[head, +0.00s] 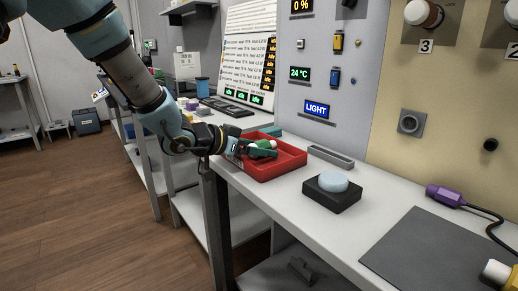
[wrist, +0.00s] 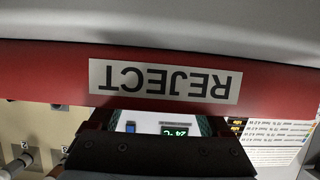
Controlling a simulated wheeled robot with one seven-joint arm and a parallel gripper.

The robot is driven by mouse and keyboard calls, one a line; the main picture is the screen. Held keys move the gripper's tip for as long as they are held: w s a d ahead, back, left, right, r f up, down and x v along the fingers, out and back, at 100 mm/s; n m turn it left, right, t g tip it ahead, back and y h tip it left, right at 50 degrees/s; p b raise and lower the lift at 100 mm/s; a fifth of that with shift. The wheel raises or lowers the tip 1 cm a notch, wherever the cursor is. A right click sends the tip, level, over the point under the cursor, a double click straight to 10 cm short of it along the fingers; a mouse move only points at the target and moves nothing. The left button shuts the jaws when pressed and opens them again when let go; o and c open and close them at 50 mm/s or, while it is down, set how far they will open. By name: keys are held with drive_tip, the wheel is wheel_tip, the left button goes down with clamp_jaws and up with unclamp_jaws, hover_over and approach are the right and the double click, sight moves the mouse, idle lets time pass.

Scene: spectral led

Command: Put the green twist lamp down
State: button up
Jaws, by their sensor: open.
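The green twist lamp (head: 266,144), green with a white part, is in the red tray (head: 290,167) on the bench in the head view. My gripper (head: 262,151) is at the tray's left side, with its fingers reaching over the rim right beside the lamp. The jaws are open; whether a finger touches the lamp cannot be told. In the wrist view the tray's red wall (wrist: 50,75) fills the upper part, with an upside-down REJECT label (wrist: 165,81). The lamp is hidden there.
A black block with a pale blue round top (head: 332,184) stands right of the tray. A grey narrow holder (head: 331,157) lies behind it. A purple plug (head: 445,195) with a cable and a dark mat (head: 430,250) are farther right. Bare bench lies between block and mat.

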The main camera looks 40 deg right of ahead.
drive_tip(key=shift+r, duration=0.2)
drive_tip(key=s+p+v, duration=0.1)
drive_tip(key=p+v, duration=0.1)
drive_tip(key=v, duration=1)
drive_tip(key=w+a+f+n+t+y, duration=0.3)
drive_tip(key=w+a+n+t+y, duration=0.15)
drive_tip(key=w+a, duration=0.45)
drive_tip(key=w+a+f+n+t+y, duration=0.35)
drive_tip(key=w+a+n, duration=0.2)
drive_tip(key=a, duration=0.65)
drive_tip(key=s+a+f+n+g+y, duration=0.1)
drive_tip(key=s+a+n+g+y, duration=0.1)
drive_tip(key=s+a, duration=0.3)
drive_tip(key=s+a+f+n+g+y, duration=0.2)
drive_tip(key=s+a+n, duration=0.3)
drive_tip(key=a, duration=0.7)
drive_tip(key=shift+f+g+y, duration=0.2)
drive_tip(key=shift+g+y, duration=0.5)
drive_tip(key=shift+g, duration=0.1)
drive_tip(key=shift+s+a, duration=0.15)
